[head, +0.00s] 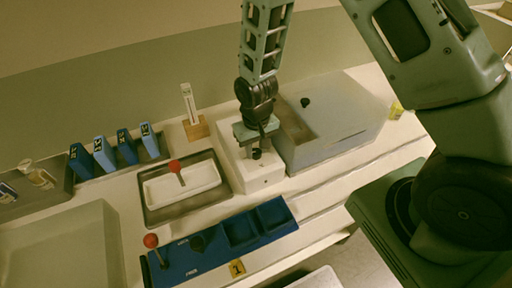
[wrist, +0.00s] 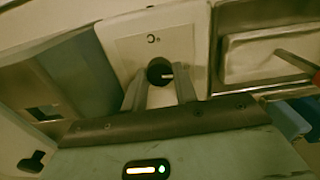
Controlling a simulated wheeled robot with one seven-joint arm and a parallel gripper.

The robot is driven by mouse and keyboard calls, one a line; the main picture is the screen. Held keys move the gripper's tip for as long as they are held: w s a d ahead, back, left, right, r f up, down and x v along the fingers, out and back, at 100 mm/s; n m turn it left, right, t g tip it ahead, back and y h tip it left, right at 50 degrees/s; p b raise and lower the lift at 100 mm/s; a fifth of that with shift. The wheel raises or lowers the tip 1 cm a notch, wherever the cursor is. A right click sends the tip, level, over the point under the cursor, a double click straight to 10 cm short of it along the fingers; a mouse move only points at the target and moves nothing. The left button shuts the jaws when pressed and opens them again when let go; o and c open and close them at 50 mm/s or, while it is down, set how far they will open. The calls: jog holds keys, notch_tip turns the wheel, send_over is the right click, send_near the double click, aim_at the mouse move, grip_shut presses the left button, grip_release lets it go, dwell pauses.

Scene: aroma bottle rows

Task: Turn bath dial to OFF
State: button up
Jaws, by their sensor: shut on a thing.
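The bath dial (head: 257,154) is a small black round knob on a white box (head: 264,182). In the wrist view the dial (wrist: 159,70) carries a short white mark pointing right. A small dark sign is printed on the white panel (wrist: 190,28) above it; I cannot read an OFF label. My gripper (head: 257,149) points down over the box, its fingers on either side of the dial and shut on it. The fingers (wrist: 160,90) also show in the wrist view, and they hide part of the dial's sides.
A grey lidded tank (head: 345,135) stands right of the white box. A tray with a white basin (head: 155,190) and red-knobbed stick lies left. A blue rack (head: 180,264) is in front. Several blue bottles (head: 103,150) and a thermometer stand (head: 198,131) are behind.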

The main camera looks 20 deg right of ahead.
aim_at(256, 151)
jog(key=o, duration=1)
jog(key=shift+c, duration=0.2)
jog(key=shift+r, duration=0.15)
notch_tip(256, 151, up, 17)
jog(key=b, duration=0.2)
jog(key=shift+r, duration=0.1)
jog(key=s+a+r+n, duration=0.1)
jog(key=s+a+n, duration=0.2)
jog(key=s, duration=0.7)
jog(key=s+a+r+n, duration=0.2)
jog(key=s+a+n, duration=0.1)
jog(key=s, duration=0.7)
jog(key=shift+s+a+r+n+y, duration=0.3)
jog(key=shift+a+n, duration=0.05)
jog(key=shift+n, duration=0.35)
